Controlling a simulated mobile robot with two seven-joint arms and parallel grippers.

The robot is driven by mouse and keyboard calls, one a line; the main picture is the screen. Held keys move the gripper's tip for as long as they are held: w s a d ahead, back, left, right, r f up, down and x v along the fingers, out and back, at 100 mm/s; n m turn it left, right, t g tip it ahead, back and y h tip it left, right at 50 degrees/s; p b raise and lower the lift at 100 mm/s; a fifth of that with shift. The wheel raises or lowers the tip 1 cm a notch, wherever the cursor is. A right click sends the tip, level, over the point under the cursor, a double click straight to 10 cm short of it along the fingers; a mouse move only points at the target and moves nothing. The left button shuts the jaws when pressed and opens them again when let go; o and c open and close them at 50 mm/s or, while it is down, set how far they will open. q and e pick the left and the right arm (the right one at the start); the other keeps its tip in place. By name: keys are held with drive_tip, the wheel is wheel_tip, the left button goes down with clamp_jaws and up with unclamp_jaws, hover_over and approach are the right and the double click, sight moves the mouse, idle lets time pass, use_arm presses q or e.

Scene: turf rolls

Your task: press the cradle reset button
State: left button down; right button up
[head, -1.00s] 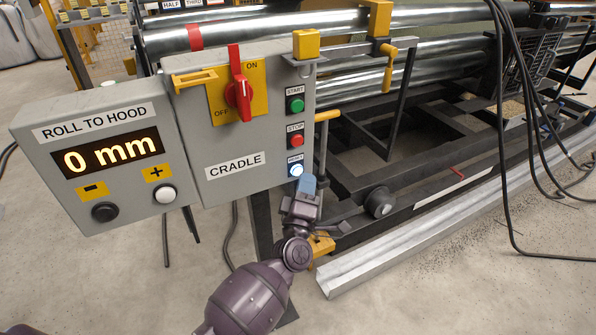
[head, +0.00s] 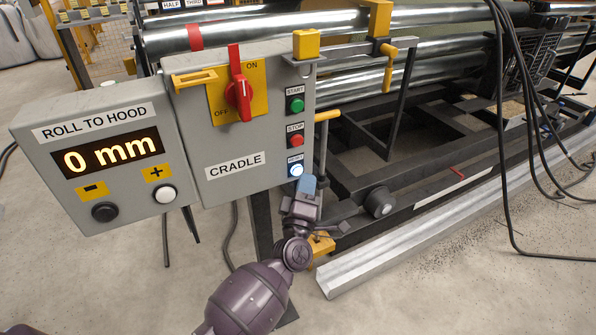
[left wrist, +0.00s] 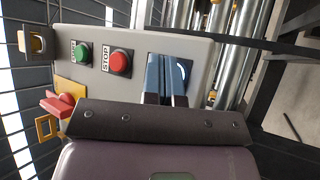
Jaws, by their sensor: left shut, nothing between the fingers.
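The cradle box (head: 232,140) is grey, with a white CRADLE label, a red rotary switch (head: 239,94) and a column of buttons on its right side. The reset button (head: 296,170) is the lowest, lit white-blue, under a small label. My left gripper (head: 308,184) is shut and empty, its blue fingertips just below and right of that button. In the left wrist view the blue fingers (left wrist: 167,80) lie together over the button's place, and part of its lit rim (left wrist: 184,72) shows beside them. I cannot tell whether the fingertips touch it. My right gripper is not in view.
The green start button (head: 296,105) and red stop button (head: 296,141) sit above. The ROLL TO HOOD box (head: 105,150) reads 0 mm, to the left. A yellow-topped handle (head: 327,116) and the machine's dark frame stand close right of the gripper.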

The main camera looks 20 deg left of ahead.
use_arm(q)
drive_tip(key=shift+w+a, duration=0.55)
drive_tip(key=shift+a, duration=0.15)
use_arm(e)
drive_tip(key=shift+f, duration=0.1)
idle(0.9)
use_arm(q)
drive_tip(key=shift+s+d, duration=0.55)
drive_tip(key=shift+d, duration=0.1)
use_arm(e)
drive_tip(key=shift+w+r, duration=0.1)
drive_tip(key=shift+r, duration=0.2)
use_arm(q)
drive_tip(key=shift+d, duration=0.1)
drive_tip(key=shift+s+d+p, duration=0.25)
drive_tip(key=shift+s+d, duration=0.55)
drive_tip(key=shift+d, duration=0.15)
drive_tip(key=shift+s+d+p, duration=0.25)
drive_tip(key=shift+s+d, duration=0.5)
drive_tip(key=shift+d, duration=0.2)
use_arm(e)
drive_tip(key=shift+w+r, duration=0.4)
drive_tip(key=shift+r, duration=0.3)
